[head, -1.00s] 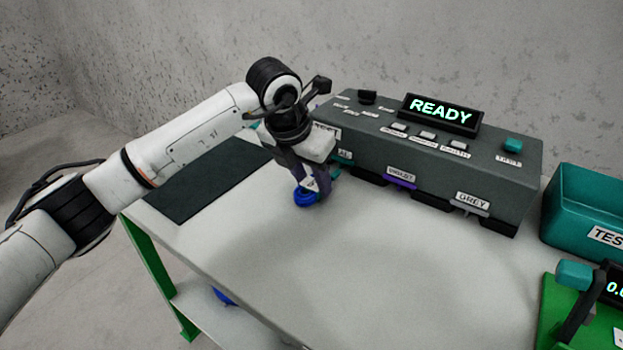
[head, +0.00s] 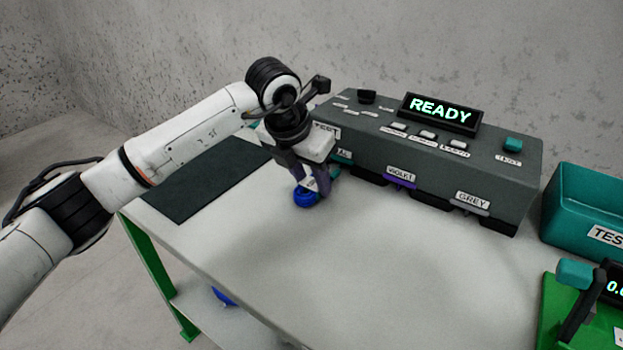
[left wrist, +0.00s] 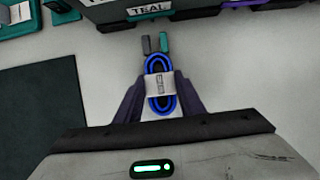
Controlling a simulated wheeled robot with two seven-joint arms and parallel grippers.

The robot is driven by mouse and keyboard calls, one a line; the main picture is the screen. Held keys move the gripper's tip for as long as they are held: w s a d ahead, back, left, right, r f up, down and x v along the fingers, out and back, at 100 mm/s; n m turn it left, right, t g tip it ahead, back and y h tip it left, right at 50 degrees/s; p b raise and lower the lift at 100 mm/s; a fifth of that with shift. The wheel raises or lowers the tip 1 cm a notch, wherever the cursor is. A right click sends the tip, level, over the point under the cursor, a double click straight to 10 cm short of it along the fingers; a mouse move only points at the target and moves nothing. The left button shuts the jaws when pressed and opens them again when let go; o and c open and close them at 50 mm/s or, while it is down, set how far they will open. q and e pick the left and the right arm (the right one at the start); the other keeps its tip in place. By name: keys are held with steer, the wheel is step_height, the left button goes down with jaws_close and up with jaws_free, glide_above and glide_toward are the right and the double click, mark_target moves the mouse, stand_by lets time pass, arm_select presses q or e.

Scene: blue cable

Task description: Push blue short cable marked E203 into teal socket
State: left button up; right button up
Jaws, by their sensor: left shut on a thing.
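The blue short cable (left wrist: 158,105) is a small coil with a white label band, too small to read. Two plugs, one grey (left wrist: 146,45) and one teal (left wrist: 163,42), stick out from it towards the tester. My left gripper (left wrist: 158,93) is shut on the coil at its label. In the head view the cable (head: 305,198) shows under my left gripper (head: 315,182), low over the table. The teal socket (left wrist: 150,13), under the TEAL label, is at the top of the left wrist view, with the plug tips a little short of it. My right gripper is not in view.
The grey tester (head: 430,150) has a READY display (head: 440,114) and sockets labelled violet (head: 401,180) and grey (head: 472,203). A dark mat (head: 205,180) lies at left. A teal bin (head: 590,215) and a green device (head: 560,300) stand at right. The table front is clear.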

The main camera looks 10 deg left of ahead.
arm_select(q)
steer(key=shift+w, duration=0.1)
steer(key=shift+w+d, duration=0.3)
steer(key=shift+w, duration=0.3)
steer(key=shift+w+d, duration=0.25)
steer(key=shift+w, duration=0.3)
steer(key=shift+w+d+r, duration=0.1)
steer(key=shift+w+d, duration=0.2)
steer(key=shift+w, duration=0.35)
steer(key=shift+w+d, duration=0.25)
steer(key=shift+w, duration=0.35)
stand_by(0.6)
steer(key=o, duration=1.1)
steer(key=shift+p, duration=0.35)
step_height(320, 180, up, 8)
steer(key=p, duration=0.5)
